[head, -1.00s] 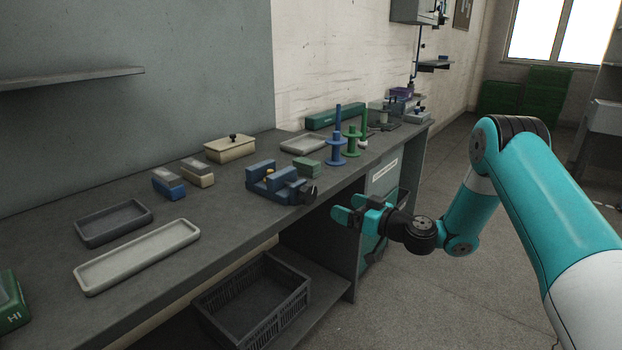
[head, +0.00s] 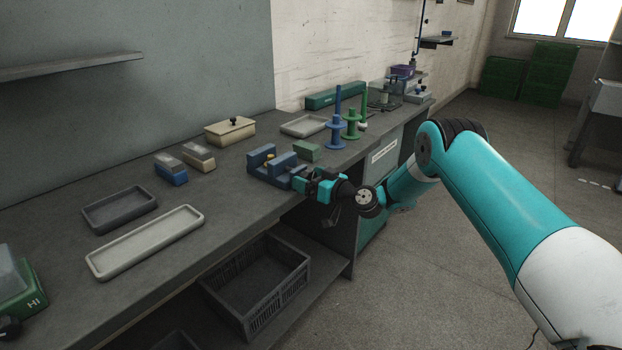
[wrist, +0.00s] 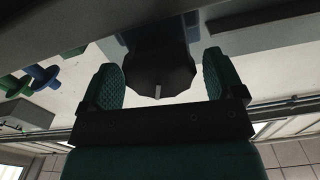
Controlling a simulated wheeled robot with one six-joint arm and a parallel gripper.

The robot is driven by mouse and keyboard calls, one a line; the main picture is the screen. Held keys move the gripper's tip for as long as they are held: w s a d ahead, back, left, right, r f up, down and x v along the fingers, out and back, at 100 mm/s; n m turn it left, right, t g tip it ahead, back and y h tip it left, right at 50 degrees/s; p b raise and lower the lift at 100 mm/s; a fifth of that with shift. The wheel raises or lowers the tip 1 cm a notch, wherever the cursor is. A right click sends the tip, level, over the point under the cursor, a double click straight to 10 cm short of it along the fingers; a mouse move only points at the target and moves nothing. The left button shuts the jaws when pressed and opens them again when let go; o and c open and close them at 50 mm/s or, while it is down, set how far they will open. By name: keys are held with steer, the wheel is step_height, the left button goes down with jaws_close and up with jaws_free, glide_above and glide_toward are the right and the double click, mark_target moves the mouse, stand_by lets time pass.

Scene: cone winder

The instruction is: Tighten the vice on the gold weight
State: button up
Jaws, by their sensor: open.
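The blue vice (head: 275,165) stands near the bench's front edge in the head view. A small gold piece (head: 270,156), likely the gold weight, shows between its jaws. My gripper (head: 302,184) is at the front end of the vice, by its handle. In the wrist view the dark vice knob (wrist: 158,72) lies between the two open fingers of my gripper (wrist: 163,80), with a gap on each side. In the head view my gripper hides the knob.
A green block (head: 306,151) sits just behind the vice. Blue and green spindles (head: 336,135) stand to its right. Pale (head: 148,240) and dark trays (head: 119,208) lie to the left. A dark crate (head: 256,285) is below the bench.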

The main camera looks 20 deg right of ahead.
steer(key=shift+c, duration=0.2)
steer(key=c, duration=0.9)
steer(key=shift+f+m+b, duration=0.15)
steer(key=shift+m+b, duration=0.25)
steer(key=shift+b, duration=0.05)
steer(key=shift+d+f+m+b, duration=0.1)
steer(key=shift+m+b, duration=0.75)
steer(key=shift+m, duration=0.15)
steer(key=shift+r+m+b, duration=0.2)
steer(key=shift+m+b, duration=0.1)
steer(key=shift+m, duration=0.7)
steer(key=o, duration=0.9)
steer(key=shift+d, duration=0.1)
steer(key=shift+o, duration=0.2)
